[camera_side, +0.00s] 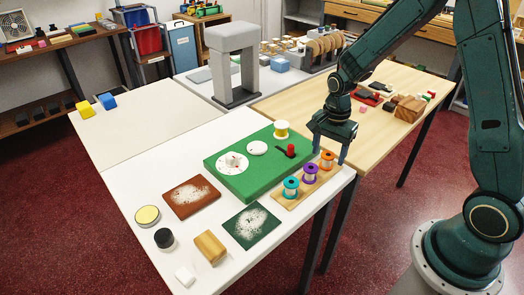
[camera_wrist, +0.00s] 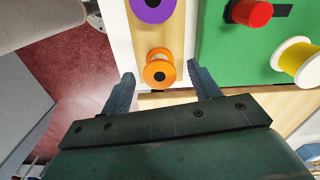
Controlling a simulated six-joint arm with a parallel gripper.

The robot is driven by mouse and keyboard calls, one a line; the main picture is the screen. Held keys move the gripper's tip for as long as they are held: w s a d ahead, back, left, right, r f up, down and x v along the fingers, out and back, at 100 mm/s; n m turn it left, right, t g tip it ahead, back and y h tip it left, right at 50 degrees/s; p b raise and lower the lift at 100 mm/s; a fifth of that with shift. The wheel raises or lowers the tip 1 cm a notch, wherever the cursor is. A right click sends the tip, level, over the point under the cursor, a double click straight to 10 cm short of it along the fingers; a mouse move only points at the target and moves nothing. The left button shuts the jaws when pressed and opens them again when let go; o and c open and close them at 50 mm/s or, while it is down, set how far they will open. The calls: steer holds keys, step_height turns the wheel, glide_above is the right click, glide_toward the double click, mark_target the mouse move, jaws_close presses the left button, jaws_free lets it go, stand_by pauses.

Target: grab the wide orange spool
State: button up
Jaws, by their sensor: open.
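The orange spool (camera_side: 327,159) stands upright at the far right end of a wooden strip, last in a row with a purple spool and a teal spool. In the wrist view the orange spool (camera_wrist: 160,70) shows from above, just ahead of and between the fingertips. My gripper (camera_side: 329,146) is open and empty, above and close to the orange spool. In the wrist view my gripper (camera_wrist: 162,82) has a finger on either side of the spool's line, with no contact that I can see.
The purple spool (camera_side: 310,173) and teal spool (camera_side: 291,187) stand beside it on the wooden strip (camera_side: 279,205). A green board (camera_side: 243,183) with a red knob (camera_side: 291,150) and a yellow spool (camera_side: 281,129) lies close by. The white table's edge is near the strip.

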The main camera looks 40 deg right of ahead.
steer(key=shift+f, duration=0.95)
steer(key=c, duration=1)
